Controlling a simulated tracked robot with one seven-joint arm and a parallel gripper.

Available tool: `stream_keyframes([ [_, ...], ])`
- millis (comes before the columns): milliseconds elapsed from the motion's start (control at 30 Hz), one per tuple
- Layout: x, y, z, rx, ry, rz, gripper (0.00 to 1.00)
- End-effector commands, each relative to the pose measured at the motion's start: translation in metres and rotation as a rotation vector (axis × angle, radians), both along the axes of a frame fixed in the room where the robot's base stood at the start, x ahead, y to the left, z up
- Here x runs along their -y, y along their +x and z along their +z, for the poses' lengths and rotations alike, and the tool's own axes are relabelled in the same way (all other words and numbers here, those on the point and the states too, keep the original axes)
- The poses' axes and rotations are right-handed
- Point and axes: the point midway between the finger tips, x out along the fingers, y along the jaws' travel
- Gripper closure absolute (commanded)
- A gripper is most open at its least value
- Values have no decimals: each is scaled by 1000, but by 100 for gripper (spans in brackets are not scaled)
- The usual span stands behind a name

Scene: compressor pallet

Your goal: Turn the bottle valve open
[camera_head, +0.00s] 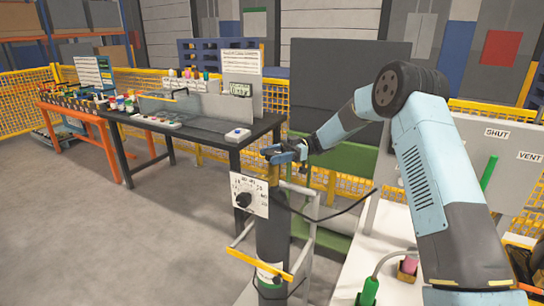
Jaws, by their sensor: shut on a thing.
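The bottle (271,235) is a tall dark cylinder with a green band and a white label low down. It stands upright, held by a yellow bar. My gripper (274,154) is at the top of the bottle, reached from the right by my blue and black arm. Its jaws are closed around the bottle valve at the top. The valve is mostly hidden by the jaws, so how far it is turned cannot be told.
A black workbench (200,147) with small items stands behind to the left. A white panel (480,165) marked SHUT and VENT is at the right, with a green handle. A black hose (325,216) runs right from the bottle. The floor at left is clear.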

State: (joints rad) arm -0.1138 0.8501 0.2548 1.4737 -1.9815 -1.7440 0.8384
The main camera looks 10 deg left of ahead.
Motion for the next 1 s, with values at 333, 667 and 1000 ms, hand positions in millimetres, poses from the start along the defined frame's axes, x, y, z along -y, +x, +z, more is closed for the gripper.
stream_keyframes([
  [333,-1,2,1,3,2,212,68],
  [667,-2,1,2,2,3,292,68],
  [1000,-3,0,2,3,3,300,68],
])
